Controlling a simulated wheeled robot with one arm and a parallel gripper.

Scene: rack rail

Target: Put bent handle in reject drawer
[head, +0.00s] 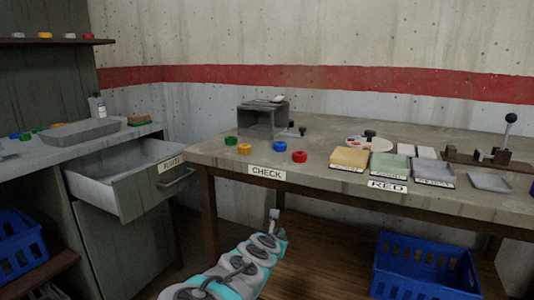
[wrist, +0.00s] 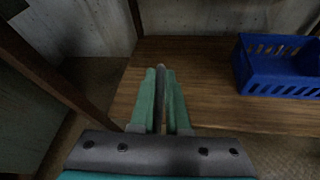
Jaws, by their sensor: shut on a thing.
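My gripper (wrist: 161,73) points down past the front of the workbench, its two green fingers close together. A thin dark grey piece (wrist: 160,90) is pinched between them; I take it for the handle, though its bend cannot be made out. In the head view my gripper (head: 279,233) is low in front of the bench, with a small pale piece (head: 274,214) at its tip. The reject drawer (head: 145,193) is pulled open at the left, below the grey counter. Its inside looks empty where visible. My gripper is to the right of it and lower, apart from it.
The workbench (head: 222,160) carries a grey box (head: 263,120), coloured round pieces, small trays and a lever fixture (head: 508,130). A bench leg (head: 209,215) stands between my gripper and the drawer. A blue crate (head: 425,265) sits on the lower shelf at right.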

